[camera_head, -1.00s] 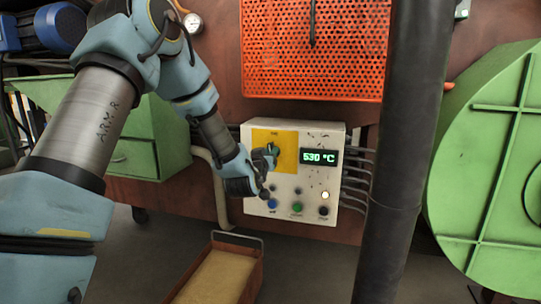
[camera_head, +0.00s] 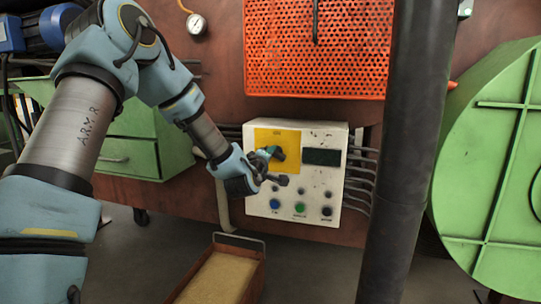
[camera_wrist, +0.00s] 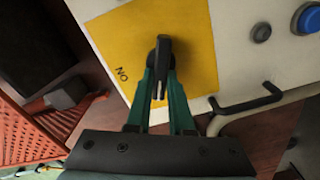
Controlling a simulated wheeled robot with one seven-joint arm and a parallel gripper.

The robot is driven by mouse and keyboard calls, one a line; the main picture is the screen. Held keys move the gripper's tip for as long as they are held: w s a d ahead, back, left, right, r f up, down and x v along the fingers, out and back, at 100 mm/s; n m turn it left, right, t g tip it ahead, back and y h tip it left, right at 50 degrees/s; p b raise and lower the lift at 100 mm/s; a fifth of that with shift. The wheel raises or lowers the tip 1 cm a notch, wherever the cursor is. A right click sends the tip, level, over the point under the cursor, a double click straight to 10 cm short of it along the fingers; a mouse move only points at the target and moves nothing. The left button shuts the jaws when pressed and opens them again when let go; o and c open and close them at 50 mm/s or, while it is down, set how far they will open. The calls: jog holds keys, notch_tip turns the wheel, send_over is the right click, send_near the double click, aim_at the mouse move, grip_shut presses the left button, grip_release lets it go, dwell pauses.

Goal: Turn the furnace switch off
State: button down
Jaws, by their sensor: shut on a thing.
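The furnace control box (camera_head: 310,218) is a white panel with a yellow plate (camera_head: 290,141) at its upper left. The black furnace switch (camera_wrist: 162,62) stands out from the yellow plate (camera_wrist: 200,50) in the wrist view, beside a label that reads "ON" upside down. My gripper (camera_head: 270,153) is at the plate, and its green fingers (camera_wrist: 161,75) are shut on the switch handle. The display (camera_head: 322,157) on the box is dark. In the head view my gripper hides much of the switch.
Blue, green and black buttons (camera_head: 299,208) line the box's lower part. A dark vertical pipe (camera_head: 403,150) stands close on the right, before a green round door (camera_head: 500,160). An orange mesh panel (camera_head: 315,45) is above. A sand-filled tray (camera_head: 222,275) lies below.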

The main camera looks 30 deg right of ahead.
jog(key=n, duration=0.4)
jog(key=shift+w+f+n, duration=0.1)
jog(key=shift+f+n, duration=0.2)
jog(key=shift+n, duration=0.1)
dwell(0.5)
jog(key=c, duration=0.8)
grip_release()
jog(key=p+v, duration=0.1)
jog(key=v, duration=1)
jog(key=shift+w, duration=0.1)
